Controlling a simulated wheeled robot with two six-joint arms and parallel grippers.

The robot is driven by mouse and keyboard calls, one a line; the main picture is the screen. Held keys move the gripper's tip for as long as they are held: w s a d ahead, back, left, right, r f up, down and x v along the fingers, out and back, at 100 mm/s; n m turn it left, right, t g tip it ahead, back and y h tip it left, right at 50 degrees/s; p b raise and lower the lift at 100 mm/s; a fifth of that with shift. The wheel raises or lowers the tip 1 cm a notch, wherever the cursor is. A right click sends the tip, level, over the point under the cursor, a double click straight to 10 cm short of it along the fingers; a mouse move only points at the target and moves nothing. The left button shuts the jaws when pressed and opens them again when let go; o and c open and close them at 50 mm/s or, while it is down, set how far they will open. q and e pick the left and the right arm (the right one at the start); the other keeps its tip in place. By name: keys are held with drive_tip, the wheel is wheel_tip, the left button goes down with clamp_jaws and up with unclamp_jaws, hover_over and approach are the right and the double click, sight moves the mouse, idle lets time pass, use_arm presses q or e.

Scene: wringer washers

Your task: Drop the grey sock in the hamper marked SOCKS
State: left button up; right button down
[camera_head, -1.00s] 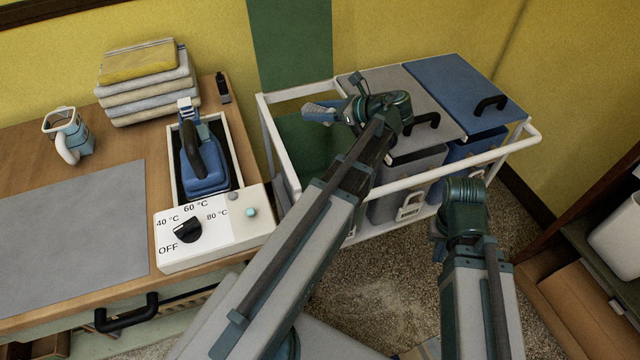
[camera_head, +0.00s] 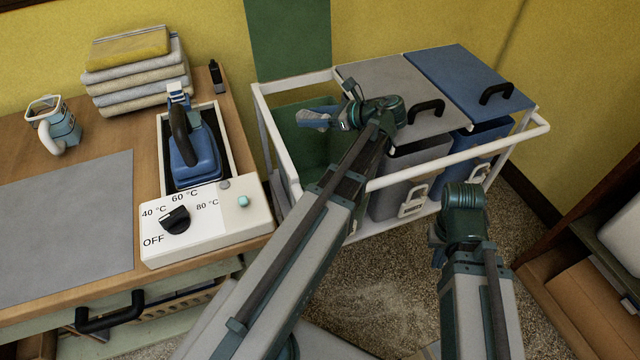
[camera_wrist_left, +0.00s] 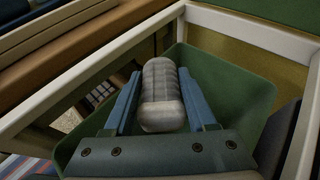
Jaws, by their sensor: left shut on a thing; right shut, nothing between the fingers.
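My left gripper (camera_head: 318,119) is shut on a grey ribbed, rolled sock, which shows between the two blue fingers in the left wrist view (camera_wrist_left: 161,97). It holds the sock over the open green hamper (camera_head: 300,150) at the left end of the cart. The hamper's green walls surround the sock in the left wrist view (camera_wrist_left: 245,90). No SOCKS mark is readable in these frames. My right gripper (camera_head: 437,236) is shut and empty, low in front of the cart, partly hidden by its own wrist.
The white-railed cart (camera_head: 440,165) also holds a grey-lidded hamper (camera_head: 390,85) and a blue-lidded hamper (camera_head: 465,82), both closed.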

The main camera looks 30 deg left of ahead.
use_arm(q)
drive_tip(key=o, duration=1.4)
drive_tip(key=shift+o, duration=0.2)
drive_tip(key=p+v, duration=0.5)
drive_tip(key=v, duration=0.8)
drive_tip(key=shift+d, duration=0.35)
drive_tip(key=shift+r, duration=0.1)
